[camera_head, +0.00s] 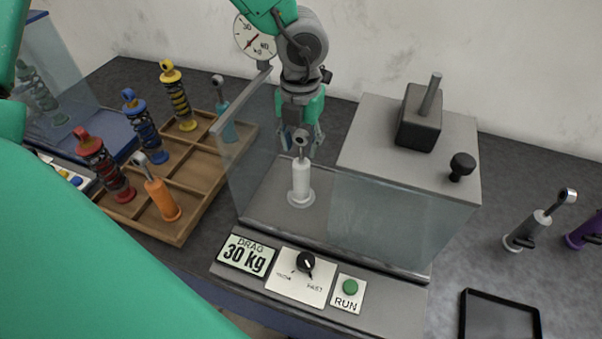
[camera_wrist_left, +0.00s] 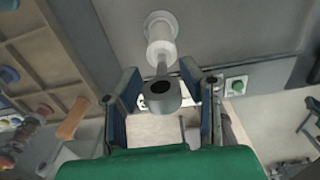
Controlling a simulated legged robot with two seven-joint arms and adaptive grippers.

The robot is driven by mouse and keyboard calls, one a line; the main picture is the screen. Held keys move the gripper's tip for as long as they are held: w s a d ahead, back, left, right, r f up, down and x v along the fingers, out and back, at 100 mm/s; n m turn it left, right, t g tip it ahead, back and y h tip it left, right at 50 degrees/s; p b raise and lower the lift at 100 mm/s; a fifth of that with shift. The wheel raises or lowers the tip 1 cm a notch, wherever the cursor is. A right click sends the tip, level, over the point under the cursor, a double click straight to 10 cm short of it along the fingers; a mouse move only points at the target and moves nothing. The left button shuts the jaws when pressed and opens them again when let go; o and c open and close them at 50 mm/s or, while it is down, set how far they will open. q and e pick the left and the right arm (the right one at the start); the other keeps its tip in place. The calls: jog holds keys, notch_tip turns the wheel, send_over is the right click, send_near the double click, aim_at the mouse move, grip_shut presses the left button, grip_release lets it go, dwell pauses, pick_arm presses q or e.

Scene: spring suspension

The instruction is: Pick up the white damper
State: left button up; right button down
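The white damper (camera_head: 300,183) stands upright on the grey test bed behind a clear panel, with a grey eye at its top. In the left wrist view the white damper (camera_wrist_left: 160,42) has its eye between the two fingers. My left gripper (camera_head: 303,133) is above and just behind the damper, pointing down. In the wrist view the left gripper (camera_wrist_left: 163,90) is open, its fingers on either side of the eye with gaps. My right gripper is not in view; a large green arm part covers the lower left of the head view.
A wooden tray (camera_head: 190,209) with coloured springs and dampers stands left. The clear panel (camera_head: 378,225) fronts the test bed. A grey block (camera_head: 364,150) with a black weight (camera_head: 418,118) stands right. A round dial (camera_head: 254,40) is behind; a RUN button (camera_head: 350,287) is in front.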

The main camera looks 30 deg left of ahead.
pick_arm(q)
jog(key=shift+w+f, duration=0.15)
jog(key=shift+f, duration=0.6)
jog(key=shift+r, duration=0.1)
jog(key=shift+d, duration=0.1)
grip_shut()
jog(key=shift+r, duration=0.15)
